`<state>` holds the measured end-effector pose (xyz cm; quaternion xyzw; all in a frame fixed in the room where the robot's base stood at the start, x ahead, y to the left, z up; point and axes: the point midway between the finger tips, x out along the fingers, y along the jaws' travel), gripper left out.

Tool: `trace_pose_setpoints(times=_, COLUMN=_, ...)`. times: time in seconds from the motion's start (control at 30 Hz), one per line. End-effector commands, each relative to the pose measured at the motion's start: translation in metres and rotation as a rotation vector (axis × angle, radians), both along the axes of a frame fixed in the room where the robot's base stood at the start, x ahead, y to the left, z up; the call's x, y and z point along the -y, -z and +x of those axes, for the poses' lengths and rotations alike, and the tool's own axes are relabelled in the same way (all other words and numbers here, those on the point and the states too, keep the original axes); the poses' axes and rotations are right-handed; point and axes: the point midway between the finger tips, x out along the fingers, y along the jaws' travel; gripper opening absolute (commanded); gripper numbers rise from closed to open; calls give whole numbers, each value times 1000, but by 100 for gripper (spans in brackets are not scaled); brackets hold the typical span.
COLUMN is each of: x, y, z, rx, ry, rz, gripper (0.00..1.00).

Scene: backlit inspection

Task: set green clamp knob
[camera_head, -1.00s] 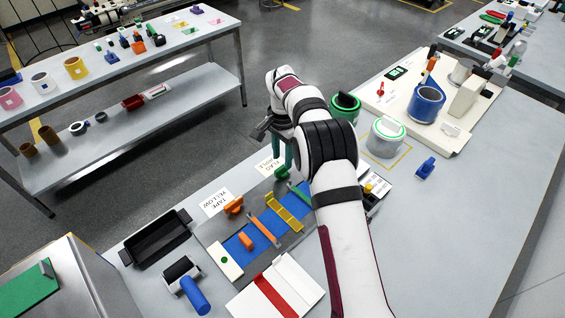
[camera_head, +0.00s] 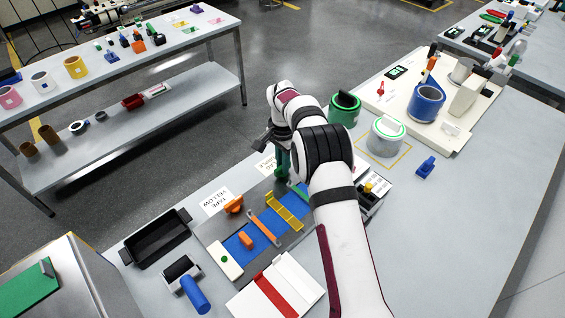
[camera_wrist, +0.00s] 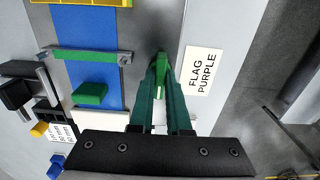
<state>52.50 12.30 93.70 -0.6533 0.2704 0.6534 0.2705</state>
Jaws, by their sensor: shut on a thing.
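The green clamp knob (camera_wrist: 160,90) shows between my gripper's fingertips in the wrist view, beside the plate with the blue strip. My gripper (camera_wrist: 160,72) has dark green fingers shut on the knob, which hide much of it. In the head view my gripper (camera_head: 283,163) points down at the plate's far edge, and a bit of the green knob (camera_head: 281,174) shows below it. The green clamp bar (camera_wrist: 92,56) lies across the blue strip (camera_wrist: 88,28). A green block (camera_wrist: 90,94) sits on the strip beside the bar.
An orange knob (camera_head: 234,205), orange bar (camera_head: 264,228) and yellow bracket (camera_head: 285,211) are on or beside the same plate. A "FLAG PURPLE" card (camera_wrist: 202,72) lies close to my gripper.

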Motion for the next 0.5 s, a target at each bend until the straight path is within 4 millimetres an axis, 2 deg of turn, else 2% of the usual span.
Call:
trace_pose_setpoints(times=0.27, x=0, y=0, z=0, rx=0, ry=-25, rz=0, gripper=0)
trace_pose_setpoints(times=0.5, x=0, y=-1, z=0, rx=0, ry=-153, rz=0, gripper=0)
